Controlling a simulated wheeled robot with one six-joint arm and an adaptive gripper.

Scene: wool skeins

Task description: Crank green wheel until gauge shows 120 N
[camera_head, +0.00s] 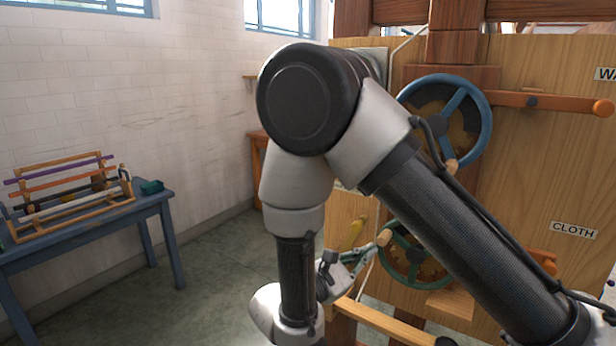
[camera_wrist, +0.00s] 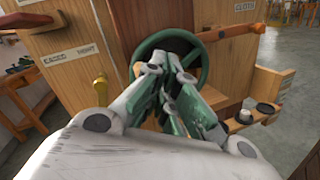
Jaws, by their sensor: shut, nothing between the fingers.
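The green wheel (camera_head: 392,276) is mounted low on the wooden frame, partly hidden behind my arm in the head view. In the wrist view its rim (camera_wrist: 203,62) stands just beyond my fingers, which cover its lower part. A pale wooden knob (camera_head: 384,237) shows at the wheel's upper left in the head view, close to my fingertips. My gripper (camera_head: 376,245) is shut and empty in front of the wheel; its fingertips (camera_wrist: 170,64) overlap the wheel in the wrist view. I cannot tell whether they touch it. No gauge reading is legible.
A blue wheel (camera_head: 487,125) sits above, beside a wooden lever (camera_head: 545,103). A yellow handle (camera_head: 352,234) stands left of the green wheel. A blue table (camera_head: 158,200) with a yarn rack is at left. Open floor (camera_head: 225,270) lies between.

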